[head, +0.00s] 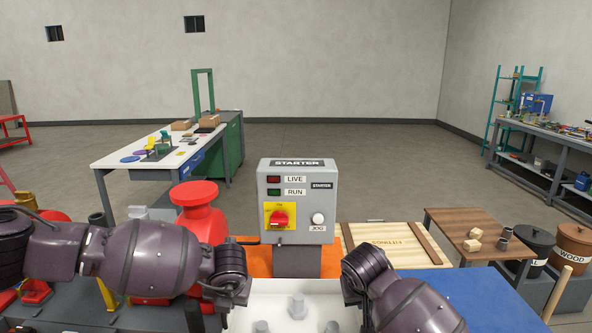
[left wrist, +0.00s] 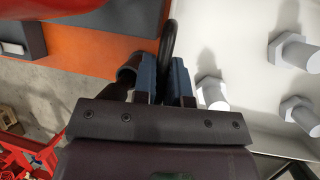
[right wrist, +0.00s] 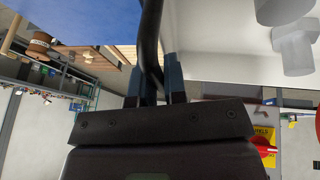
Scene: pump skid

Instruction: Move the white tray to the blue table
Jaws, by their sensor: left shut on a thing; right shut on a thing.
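The white tray (head: 262,298) is at the bottom middle of the head view, with several white bolts (head: 298,306) standing in it. In the left wrist view my left gripper (left wrist: 165,80) is shut on the tray's black handle (left wrist: 168,48). In the right wrist view my right gripper (right wrist: 157,82) is shut on the black handle (right wrist: 150,45) at the tray's other end. The blue table (head: 475,298) is at the lower right of the head view, just right of my right arm; its blue top also shows in the right wrist view (right wrist: 60,22). The tray's near edge is out of view.
A grey starter box (head: 297,200) stands directly behind the tray, over an orange base (head: 258,262). A red flanged fitting (head: 200,210) is at left. A wooden crate (head: 390,245) and brown table (head: 475,228) lie behind the blue table.

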